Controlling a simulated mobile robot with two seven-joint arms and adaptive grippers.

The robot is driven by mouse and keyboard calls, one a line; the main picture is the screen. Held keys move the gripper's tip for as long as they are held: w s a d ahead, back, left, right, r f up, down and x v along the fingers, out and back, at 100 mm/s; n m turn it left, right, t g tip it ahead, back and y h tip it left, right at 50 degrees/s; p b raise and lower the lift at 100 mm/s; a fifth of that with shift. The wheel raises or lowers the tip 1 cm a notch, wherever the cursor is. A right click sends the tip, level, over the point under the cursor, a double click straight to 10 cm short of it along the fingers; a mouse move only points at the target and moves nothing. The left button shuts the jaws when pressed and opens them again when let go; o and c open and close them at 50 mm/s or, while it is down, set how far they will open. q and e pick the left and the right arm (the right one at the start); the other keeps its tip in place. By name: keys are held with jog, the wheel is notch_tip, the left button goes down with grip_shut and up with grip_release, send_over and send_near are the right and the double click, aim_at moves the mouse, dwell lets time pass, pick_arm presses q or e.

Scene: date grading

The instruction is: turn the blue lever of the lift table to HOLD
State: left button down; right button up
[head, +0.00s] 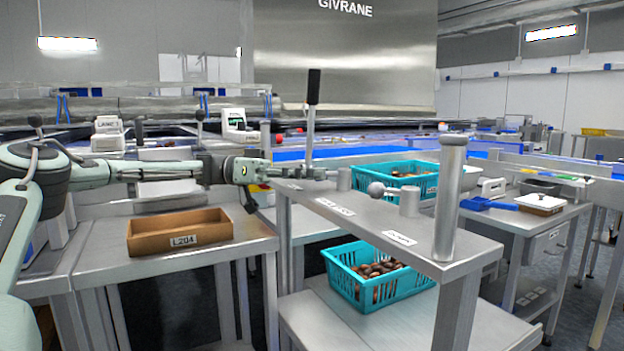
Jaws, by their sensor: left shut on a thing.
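A tall rod with a black grip (313,87) rises by the fingers. My right gripper is out of view.
A thick metal post (449,200) stands at the table's right. A turquoise crate (420,180) sits behind the levers, and another with dates (340,268) stands on the shelf below. A brown tray (140,240) marked L204 is on the left bench. A blue scoop (480,203) lies right.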

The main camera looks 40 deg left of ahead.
pick_arm(q)
jog(key=shift+d, duration=0.1)
jog(key=c, duration=1.3)
grip_release()
jog(key=v, duration=1.2)
